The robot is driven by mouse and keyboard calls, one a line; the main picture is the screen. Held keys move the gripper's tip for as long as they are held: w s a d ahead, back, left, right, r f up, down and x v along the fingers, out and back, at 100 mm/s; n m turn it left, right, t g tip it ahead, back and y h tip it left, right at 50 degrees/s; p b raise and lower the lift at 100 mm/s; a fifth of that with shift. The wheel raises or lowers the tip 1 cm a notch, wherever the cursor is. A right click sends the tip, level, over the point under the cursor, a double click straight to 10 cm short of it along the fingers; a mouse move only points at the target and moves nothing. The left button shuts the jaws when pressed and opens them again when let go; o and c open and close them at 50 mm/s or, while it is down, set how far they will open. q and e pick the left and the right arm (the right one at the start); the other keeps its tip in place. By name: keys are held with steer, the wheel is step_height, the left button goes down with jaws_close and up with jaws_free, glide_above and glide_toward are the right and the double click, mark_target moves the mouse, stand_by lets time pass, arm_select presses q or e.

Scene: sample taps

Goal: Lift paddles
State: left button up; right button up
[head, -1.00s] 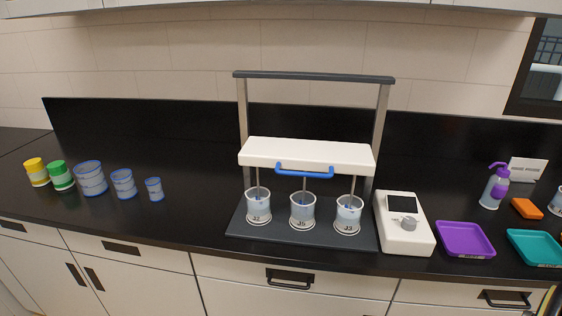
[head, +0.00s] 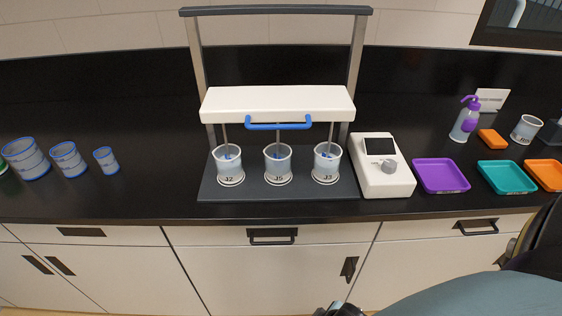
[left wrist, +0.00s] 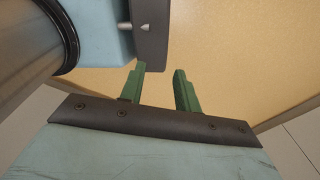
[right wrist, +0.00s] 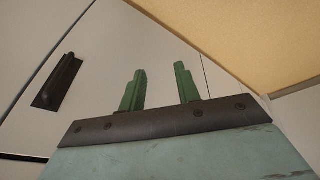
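A jar tester stands on the black counter in the head view. Its white paddle head (head: 275,103) has a blue handle (head: 279,126) along the front. Thin paddle shafts go down from the head into three jars, J2 (head: 229,168), J5 (head: 278,167) and J3 (head: 326,166), which stand in a row on the dark base (head: 290,193). My left gripper (left wrist: 160,82) shows open and empty in the left wrist view. My right gripper (right wrist: 160,82) shows open and empty in the right wrist view, in front of the cabinet fronts. Both are away from the handle.
A white control box (head: 383,180) with a knob stands right of the jar tester. Blue-rimmed beakers (head: 68,160) stand left. Counter between is clear.

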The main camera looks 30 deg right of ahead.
steer(key=w+d+r+n+t, duration=0.1)
steer(key=w+r, duration=0.2)
steer(key=r, duration=0.5)
steer(key=w+d+r+n+t, duration=0.1)
steer(key=w+r+t, duration=0.15)
steer(key=r, duration=0.65)
steer(key=n+t+y, duration=0.5)
steer(key=n+t, duration=0.7)
steer(key=n, duration=0.5)
glide_toward(284, 128)
steer(key=x, duration=1.1)
steer(key=shift+f+p, duration=0.15)
steer(key=shift+p, duration=0.25)
steer(key=shift+s, duration=0.1)
jaws_close()
